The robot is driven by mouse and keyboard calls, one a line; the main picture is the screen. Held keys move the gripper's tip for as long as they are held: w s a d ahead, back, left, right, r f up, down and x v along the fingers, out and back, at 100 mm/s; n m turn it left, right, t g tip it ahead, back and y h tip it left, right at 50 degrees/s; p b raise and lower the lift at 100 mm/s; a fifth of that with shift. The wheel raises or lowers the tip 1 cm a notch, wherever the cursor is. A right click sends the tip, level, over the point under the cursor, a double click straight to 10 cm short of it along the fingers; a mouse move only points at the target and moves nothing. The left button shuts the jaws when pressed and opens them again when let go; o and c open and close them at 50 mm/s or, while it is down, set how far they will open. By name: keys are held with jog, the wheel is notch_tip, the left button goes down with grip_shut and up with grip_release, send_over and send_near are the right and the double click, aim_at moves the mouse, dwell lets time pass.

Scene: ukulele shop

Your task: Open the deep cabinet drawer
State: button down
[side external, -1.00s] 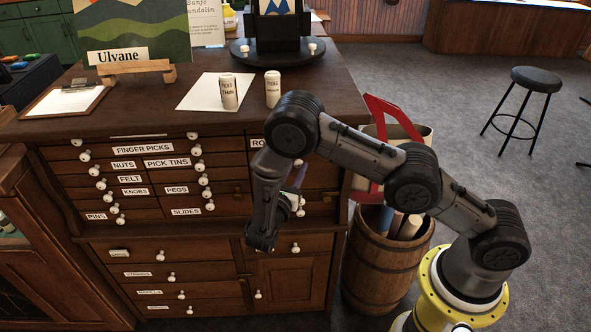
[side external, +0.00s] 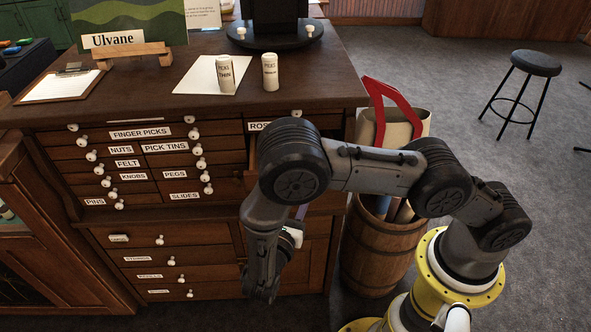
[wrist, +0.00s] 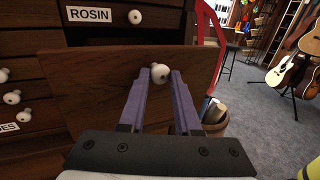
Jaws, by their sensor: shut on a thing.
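The deep drawer (wrist: 95,95), a plain brown wooden front, stands out from the cabinet below the ROSIN drawer in the wrist view. A dark gap shows above its front. Its round white knob (wrist: 158,73) sits between the purple fingertips of my gripper (wrist: 162,76), which is shut on it. In the side view my arm hides most of the drawer, the knob and my gripper (side external: 300,213); a sliver of the drawer's side (side external: 251,155) shows left of my wrist.
The cabinet (side external: 190,103) has several small labelled drawers with white knobs on the left. A wooden barrel (side external: 375,250) with rolls and a red-framed item stands close on the right. A black stool (side external: 535,63) is farther off on open grey floor.

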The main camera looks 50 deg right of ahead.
jog(key=s+a, duration=0.7)
jog(key=shift+s, duration=0.15)
jog(key=c, duration=0.6)
grip_release()
jog(key=shift+c, duration=0.2)
